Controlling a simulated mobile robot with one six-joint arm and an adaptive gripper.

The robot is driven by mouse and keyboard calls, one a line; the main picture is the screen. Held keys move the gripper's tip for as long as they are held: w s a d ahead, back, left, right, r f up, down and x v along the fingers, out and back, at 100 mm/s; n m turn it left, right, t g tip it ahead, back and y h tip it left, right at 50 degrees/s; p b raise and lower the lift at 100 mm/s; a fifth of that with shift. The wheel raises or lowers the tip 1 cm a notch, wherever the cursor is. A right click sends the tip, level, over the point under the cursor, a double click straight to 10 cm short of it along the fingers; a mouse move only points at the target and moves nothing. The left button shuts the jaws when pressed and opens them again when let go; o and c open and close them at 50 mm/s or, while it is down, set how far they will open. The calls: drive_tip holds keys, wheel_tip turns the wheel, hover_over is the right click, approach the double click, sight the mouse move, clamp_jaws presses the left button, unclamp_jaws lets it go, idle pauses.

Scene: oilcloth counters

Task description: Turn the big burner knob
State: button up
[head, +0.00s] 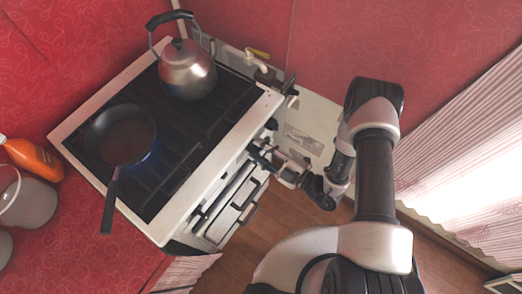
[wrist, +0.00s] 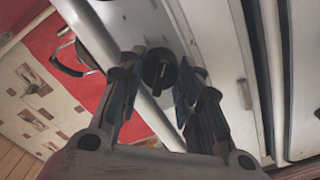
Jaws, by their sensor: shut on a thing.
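The burner knob (wrist: 160,70) is round and black, with a pale mark line, on the white front panel of the stove (head: 180,228). In the wrist view my gripper (wrist: 161,84) has one finger on each side of it, and its jaws are shut on the knob. In the head view my gripper (head: 268,155) is at the stove's front panel, where the arm hides most of the knob. A dark frying pan (head: 122,137) sits on the hob, with a faint blue glow at its right edge. A metal kettle (head: 187,72) stands at the back.
The pan's handle (head: 109,205) sticks out over the stove's near edge. An orange bottle (head: 34,158) and a grey pot (head: 32,204) stand on the red counter at left. The oven handle lies below the panel. Wooden floor (head: 285,225) is open in front of the stove.

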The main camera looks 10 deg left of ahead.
drive_tip(key=shift+m, duration=0.5)
drive_tip(key=o, duration=1.1)
drive_tip(key=shift+d, duration=0.1)
drive_tip(key=v, duration=1.1)
drive_tip(key=shift+s+d, duration=0.2)
drive_tip(key=shift+d, duration=0.15)
